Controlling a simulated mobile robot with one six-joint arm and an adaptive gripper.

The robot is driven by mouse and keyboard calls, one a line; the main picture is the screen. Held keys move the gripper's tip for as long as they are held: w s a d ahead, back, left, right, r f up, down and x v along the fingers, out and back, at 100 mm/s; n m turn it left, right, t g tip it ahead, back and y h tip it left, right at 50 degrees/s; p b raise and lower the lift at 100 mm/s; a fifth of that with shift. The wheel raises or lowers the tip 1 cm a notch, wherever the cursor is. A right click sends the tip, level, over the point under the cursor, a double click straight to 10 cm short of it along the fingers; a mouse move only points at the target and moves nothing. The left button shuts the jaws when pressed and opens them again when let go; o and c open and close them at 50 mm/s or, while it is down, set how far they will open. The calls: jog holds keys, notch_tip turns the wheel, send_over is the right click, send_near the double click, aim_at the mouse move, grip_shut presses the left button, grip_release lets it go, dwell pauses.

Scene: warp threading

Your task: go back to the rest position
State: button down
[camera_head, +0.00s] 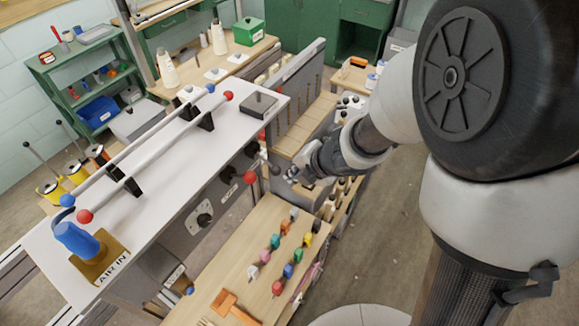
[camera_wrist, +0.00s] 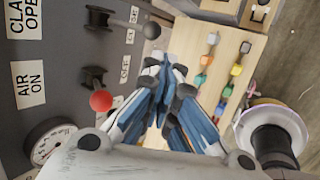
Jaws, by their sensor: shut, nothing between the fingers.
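My gripper (camera_head: 292,175) hangs at the end of my arm, right of the grey machine's front panel and above the far end of the wooden bench. In the wrist view my gripper (camera_wrist: 164,65) has its blue-lined fingers drawn together at the tips, with nothing held. A lever with a red ball (camera_wrist: 101,101) and one with a dark grey ball (camera_wrist: 152,30) stick out of the panel, left of the fingers and apart from them. The red ball also shows in the head view (camera_head: 250,177).
Coloured pegs (camera_head: 288,270) stand in rows on the wooden bench (camera_head: 240,255). A white-topped machine (camera_head: 150,190) with two long rods lies left. A spool (camera_wrist: 272,135) is at lower right in the wrist view. Open floor (camera_head: 385,235) lies right of the bench.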

jog(key=p+v, duration=0.1)
jog(key=v, duration=0.3)
jog(key=shift+s+d+f, duration=0.15)
jog(key=shift+d+f, duration=0.05)
jog(key=w+d+r+m+t+h+b, duration=0.2)
jog(key=d+r+m+t+h, duration=0.15)
jog(key=d+r+m, duration=0.35)
jog(key=s+d+r+m+h+b, duration=0.25)
jog(key=s+d+m, duration=0.4)
jog(key=m, duration=0.35)
jog(key=s+a+f+m+g+y+b, duration=0.1)
jog(key=s+a+m+g, duration=0.1)
jog(key=s+m, duration=0.3)
jog(key=s+a+f+m+g+b, duration=0.2)
jog(key=s+m, duration=0.4)
jog(key=s, duration=0.5)
jog(key=shift+s+m+y+b, duration=0.3)
jog(key=shift+y, duration=0.1)
